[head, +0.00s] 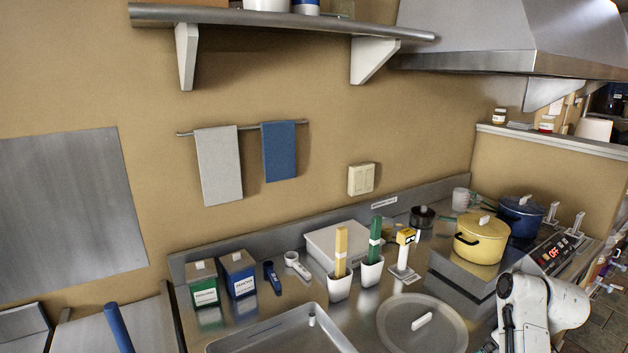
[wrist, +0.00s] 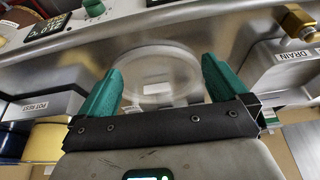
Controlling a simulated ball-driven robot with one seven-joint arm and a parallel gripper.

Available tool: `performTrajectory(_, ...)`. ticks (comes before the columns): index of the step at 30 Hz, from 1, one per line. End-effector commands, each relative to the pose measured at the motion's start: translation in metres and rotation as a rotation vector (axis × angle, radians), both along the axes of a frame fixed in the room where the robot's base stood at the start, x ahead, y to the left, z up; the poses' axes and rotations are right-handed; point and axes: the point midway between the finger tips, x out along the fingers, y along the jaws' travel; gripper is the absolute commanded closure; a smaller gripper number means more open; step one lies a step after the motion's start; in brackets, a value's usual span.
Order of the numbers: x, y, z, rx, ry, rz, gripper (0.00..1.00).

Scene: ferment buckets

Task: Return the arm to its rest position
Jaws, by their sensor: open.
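My arm (head: 540,308) is folded at the lower right of the head view, beside the counter's right end. Its gripper is not clearly visible there. In the wrist view my gripper (wrist: 162,78) has two green fingers spread wide apart, with nothing held between them. Beyond the fingers, a round translucent lid (wrist: 150,62) with a white handle lies on the steel surface, apart from them. The same lid shows in the head view (head: 395,330), flat on the counter.
A yellow pot (head: 481,242) and a blue pot (head: 520,216) stand near my arm. A control panel (head: 553,252) is at the right. Green and blue boxes, white holders (head: 339,287) and a steel basin (head: 270,335) occupy the counter. A brass fitting (wrist: 298,20) shows in the wrist view.

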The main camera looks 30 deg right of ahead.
Motion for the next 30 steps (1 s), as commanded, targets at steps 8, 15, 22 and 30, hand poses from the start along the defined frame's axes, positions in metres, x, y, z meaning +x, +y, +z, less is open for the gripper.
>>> performTrajectory(8, -0.011, 0.046, -0.038, 0.005, 0.053, -0.022, 0.00)
performTrajectory(15, -0.037, 0.112, -0.085, 0.004, 0.122, -0.048, 0.00)
performTrajectory(22, -0.097, 0.202, -0.134, -0.009, 0.203, -0.083, 0.00)
performTrajectory(30, -0.174, 0.271, -0.154, -0.021, 0.258, -0.118, 0.00)
